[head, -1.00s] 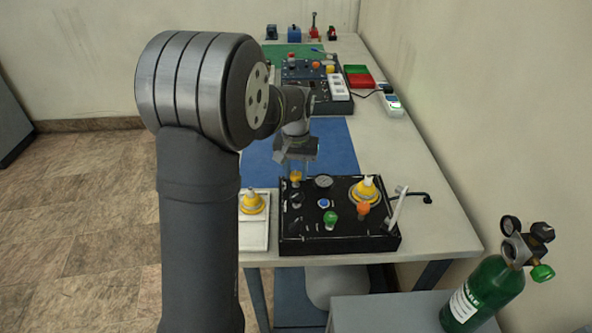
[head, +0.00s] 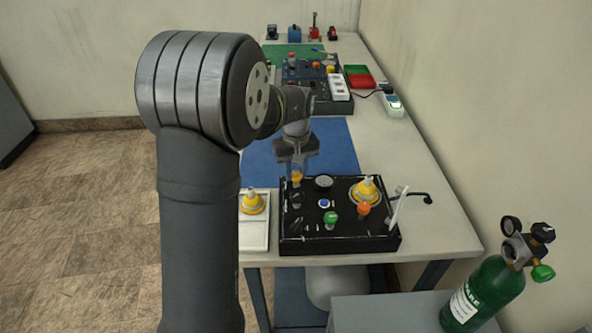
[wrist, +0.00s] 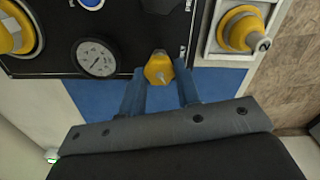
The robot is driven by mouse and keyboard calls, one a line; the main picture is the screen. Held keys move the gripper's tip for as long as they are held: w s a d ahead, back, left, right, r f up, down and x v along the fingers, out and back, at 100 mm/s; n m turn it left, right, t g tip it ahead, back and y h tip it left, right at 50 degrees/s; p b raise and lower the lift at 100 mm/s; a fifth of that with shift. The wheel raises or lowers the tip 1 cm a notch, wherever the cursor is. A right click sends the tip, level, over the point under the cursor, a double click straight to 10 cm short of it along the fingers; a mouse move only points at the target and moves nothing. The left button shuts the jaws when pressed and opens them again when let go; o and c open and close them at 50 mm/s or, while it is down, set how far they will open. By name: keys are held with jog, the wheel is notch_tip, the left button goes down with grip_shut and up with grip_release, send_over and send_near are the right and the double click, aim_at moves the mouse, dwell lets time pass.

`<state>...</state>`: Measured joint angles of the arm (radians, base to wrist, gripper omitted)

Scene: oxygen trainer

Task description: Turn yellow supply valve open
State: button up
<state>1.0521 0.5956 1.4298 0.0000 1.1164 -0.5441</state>
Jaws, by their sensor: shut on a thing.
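The yellow supply valve knob (head: 296,177) stands at the back left of the black panel (head: 365,241). It also shows in the wrist view (wrist: 157,67), at the panel's edge. My gripper (head: 297,170) points down over it from behind. In the wrist view my gripper's two fingers (wrist: 161,82) lie on either side of the knob, shut on it. The fingertips are small and partly hidden in the head view. I cannot read the valve's open or closed mark.
The round gauge (wrist: 96,58) sits beside the knob. A yellow cone-shaped fitting (head: 366,191), a green knob (head: 330,219) and an orange knob (head: 363,208) are also on the panel. Another yellow fitting (head: 253,203) stands on the white tray (head: 254,239) to the left. A blue mat (head: 337,143) lies behind.

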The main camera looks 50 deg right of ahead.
aim_at(296, 174)
jog(key=o, duration=1)
notch_tip(296, 174, up, 18)
jog(key=shift+f, duration=0.25)
dwell(0.3)
notch_tip(296, 174, down, 18)
jog(key=shift+r, duration=0.2)
dwell(0.4)
jog(key=shift+r, duration=0.1)
